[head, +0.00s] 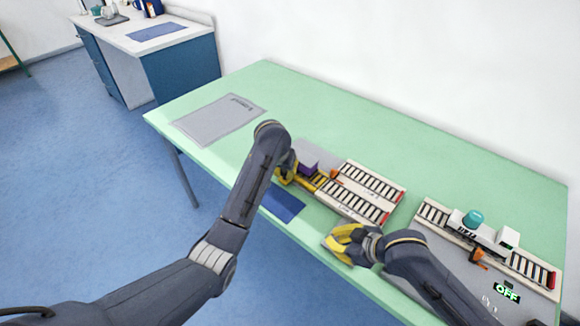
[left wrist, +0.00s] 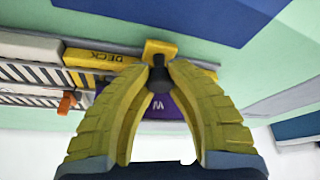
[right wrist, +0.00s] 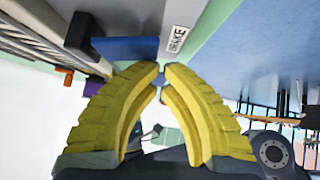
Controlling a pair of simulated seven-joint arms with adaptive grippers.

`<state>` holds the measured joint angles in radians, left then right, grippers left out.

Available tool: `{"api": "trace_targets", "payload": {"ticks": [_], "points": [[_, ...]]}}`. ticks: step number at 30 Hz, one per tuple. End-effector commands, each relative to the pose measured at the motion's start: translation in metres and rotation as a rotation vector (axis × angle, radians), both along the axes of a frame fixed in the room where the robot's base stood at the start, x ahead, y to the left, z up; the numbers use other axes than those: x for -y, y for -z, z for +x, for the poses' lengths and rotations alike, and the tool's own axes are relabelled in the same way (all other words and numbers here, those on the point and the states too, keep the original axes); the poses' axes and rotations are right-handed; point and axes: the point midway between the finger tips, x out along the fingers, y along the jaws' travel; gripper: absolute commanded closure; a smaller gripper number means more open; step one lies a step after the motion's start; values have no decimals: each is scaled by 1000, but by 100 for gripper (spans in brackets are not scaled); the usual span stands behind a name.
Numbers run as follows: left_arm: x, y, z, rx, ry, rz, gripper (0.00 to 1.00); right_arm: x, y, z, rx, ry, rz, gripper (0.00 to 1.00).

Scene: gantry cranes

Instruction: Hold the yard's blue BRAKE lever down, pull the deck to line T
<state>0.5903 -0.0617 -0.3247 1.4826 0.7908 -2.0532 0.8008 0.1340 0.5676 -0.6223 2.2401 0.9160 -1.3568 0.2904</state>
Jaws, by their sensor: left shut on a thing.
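The yellow deck (head: 319,180), marked DECK in the left wrist view (left wrist: 100,58), lies at the left end of the striped tracks. My left gripper (head: 287,177) is shut on the dark knob (left wrist: 160,77) at the deck's end. A purple block marked W (left wrist: 155,106) is beside it. The blue BRAKE lever (right wrist: 128,47) shows in the right wrist view next to its white BRAKE label (right wrist: 178,40). My right gripper (right wrist: 161,68) has its fingertips together close to the blue lever; I cannot tell whether they press it. Line T is not readable.
The two-lane track board (head: 362,190) lies right of the deck. Another track (head: 435,215) with a white wagon and teal load (head: 473,219) stands further right, near an OFF sign (head: 507,291). A grey sheet (head: 219,118) lies left; the green table's back is clear.

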Motion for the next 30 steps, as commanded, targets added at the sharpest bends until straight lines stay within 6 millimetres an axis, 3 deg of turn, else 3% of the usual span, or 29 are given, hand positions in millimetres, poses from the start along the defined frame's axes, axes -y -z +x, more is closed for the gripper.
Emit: {"api": "trace_targets", "payload": {"ticks": [9,10,15,23,30], "points": [[-4,-1,0,1,-4,5,100,0,1,0,-1,0,-2,100],[-4,-1,0,1,-4,5,81,0,1,0,-1,0,-2,100],[-3,0,0,1,-3,4,63,0,1,0,-1,0,-1,100],[-2,-1,-1,0,-2,1,63,0,0,0,-1,0,-1,100],[-3,-21,-8,3,-1,-2,63,0,0,0,-1,0,-1,100]]}}
